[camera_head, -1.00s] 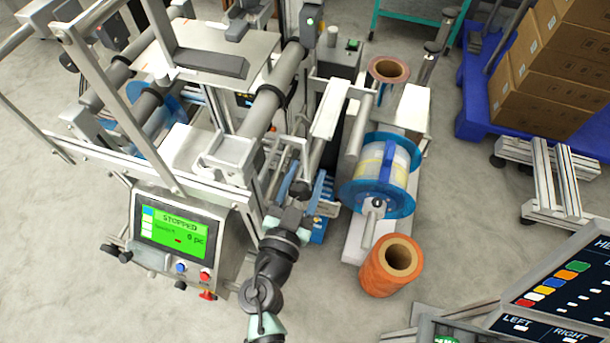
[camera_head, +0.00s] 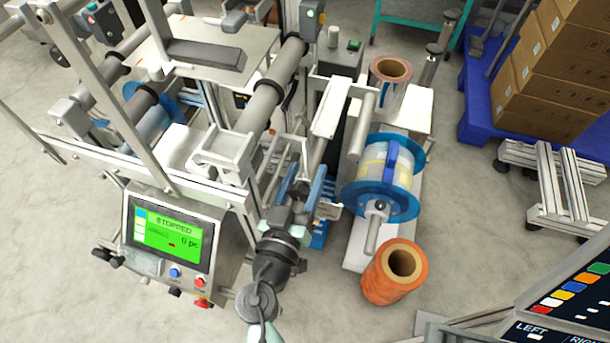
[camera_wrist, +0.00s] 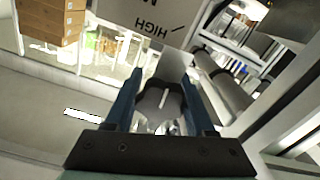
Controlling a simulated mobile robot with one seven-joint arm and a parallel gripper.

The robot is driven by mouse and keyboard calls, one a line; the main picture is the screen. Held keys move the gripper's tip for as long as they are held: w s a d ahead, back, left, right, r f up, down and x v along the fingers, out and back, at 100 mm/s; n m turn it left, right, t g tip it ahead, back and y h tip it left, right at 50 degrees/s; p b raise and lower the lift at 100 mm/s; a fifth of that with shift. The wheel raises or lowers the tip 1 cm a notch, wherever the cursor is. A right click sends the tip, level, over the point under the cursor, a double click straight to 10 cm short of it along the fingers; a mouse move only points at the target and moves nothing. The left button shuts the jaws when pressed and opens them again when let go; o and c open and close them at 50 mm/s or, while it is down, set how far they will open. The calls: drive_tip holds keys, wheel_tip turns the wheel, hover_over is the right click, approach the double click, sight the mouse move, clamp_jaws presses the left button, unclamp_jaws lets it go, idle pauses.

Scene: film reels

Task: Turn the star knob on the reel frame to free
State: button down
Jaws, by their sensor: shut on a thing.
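The star knob (camera_wrist: 157,100) is dark grey and lobed, with a white pointer line on its face. In the wrist view it sits between the two blue fingers of my gripper (camera_wrist: 161,80), which is shut on it. The pointer line runs nearly up the picture. Beyond it is a grey plate (camera_wrist: 135,14) with the word HIGH upside down and a tick mark. No word for free is readable.
A blue-flanged reel (camera_head: 412,205) and an orange roll (camera_head: 392,278) stand right of my gripper. A control box (camera_head: 170,240) reading STOPPED is at left. Rollers and frame bars are close around my gripper. The floor at right is partly clear.

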idle(0.3)
drive_tip(key=shift+c, duration=1.2)
unclamp_jaws()
drive_tip(key=b+v, duration=0.2)
drive_tip(key=v, duration=1.1)
